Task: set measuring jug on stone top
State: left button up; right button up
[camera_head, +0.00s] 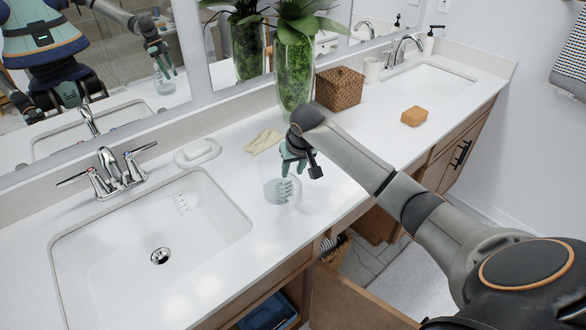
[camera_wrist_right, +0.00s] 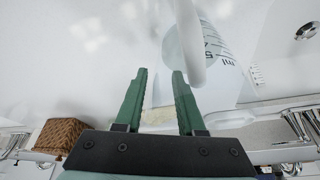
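The clear measuring jug (camera_head: 283,191) with dark markings appears to stand upright on the white stone top (camera_head: 232,158), right of the near basin. I cannot tell for sure whether its base touches the stone. My right gripper (camera_head: 292,165) is at the jug's upper part, pointing down. In the right wrist view, my right gripper (camera_wrist_right: 158,75) has its green fingers apart with a clear gap. The jug (camera_wrist_right: 222,68) and its pale handle (camera_wrist_right: 188,40) show just beyond and beside the right-hand fingertip; the handle is not between the fingers. My left gripper is not in view.
A glass vase with plants (camera_head: 294,70), a wicker basket (camera_head: 340,91), a cup (camera_head: 371,69) and an orange sponge (camera_head: 414,117) stand behind and right. The near basin (camera_head: 150,240) is left; an open cabinet door (camera_head: 355,303) is below.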

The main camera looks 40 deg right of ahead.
jog(key=shift+r, duration=0.1)
jog(key=v, duration=1.2)
